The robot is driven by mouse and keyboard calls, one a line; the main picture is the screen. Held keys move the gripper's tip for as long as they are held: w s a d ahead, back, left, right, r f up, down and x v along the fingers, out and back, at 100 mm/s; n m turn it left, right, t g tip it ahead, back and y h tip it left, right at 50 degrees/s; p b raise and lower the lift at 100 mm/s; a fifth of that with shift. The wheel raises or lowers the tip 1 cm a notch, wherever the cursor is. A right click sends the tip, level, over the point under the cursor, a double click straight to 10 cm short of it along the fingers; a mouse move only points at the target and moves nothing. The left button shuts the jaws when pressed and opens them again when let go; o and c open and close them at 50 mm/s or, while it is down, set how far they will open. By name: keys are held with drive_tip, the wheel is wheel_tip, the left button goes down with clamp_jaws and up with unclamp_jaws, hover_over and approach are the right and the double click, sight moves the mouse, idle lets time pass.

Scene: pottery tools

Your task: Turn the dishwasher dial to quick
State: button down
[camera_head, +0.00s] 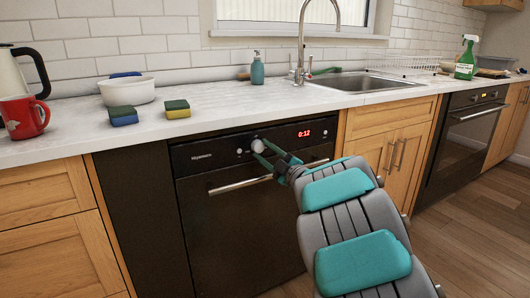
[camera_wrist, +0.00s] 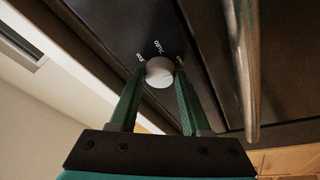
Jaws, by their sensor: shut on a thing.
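The black dishwasher (camera_head: 240,225) stands under the counter, its door closed. Its round pale dial (camera_head: 257,146) is on the black front panel, left of a red display reading 0:12. My gripper (camera_head: 261,151) reaches the panel and is shut on the dial. In the wrist view the dial (camera_wrist: 159,73) sits between the two green fingertips of my gripper (camera_wrist: 159,76), with a line across its face.
The dishwasher's metal handle (camera_head: 240,185) runs below the panel and passes right of my fingers in the wrist view (camera_wrist: 246,65). Above, the counter (camera_head: 200,112) holds two sponges, a white bowl and a soap bottle. Wooden cabinets (camera_head: 395,155) and an oven (camera_head: 465,140) stand to the right.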

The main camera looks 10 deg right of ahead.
idle(0.4)
drive_tip(key=shift+c, duration=1.8)
unclamp_jaws()
drive_tip(key=v, duration=0.7)
drive_tip(key=shift+s+d+f+b, duration=0.15)
drive_tip(key=shift+s+f+b, duration=0.05)
drive_tip(key=shift+s+b, duration=0.2)
drive_tip(key=shift+w, duration=0.1)
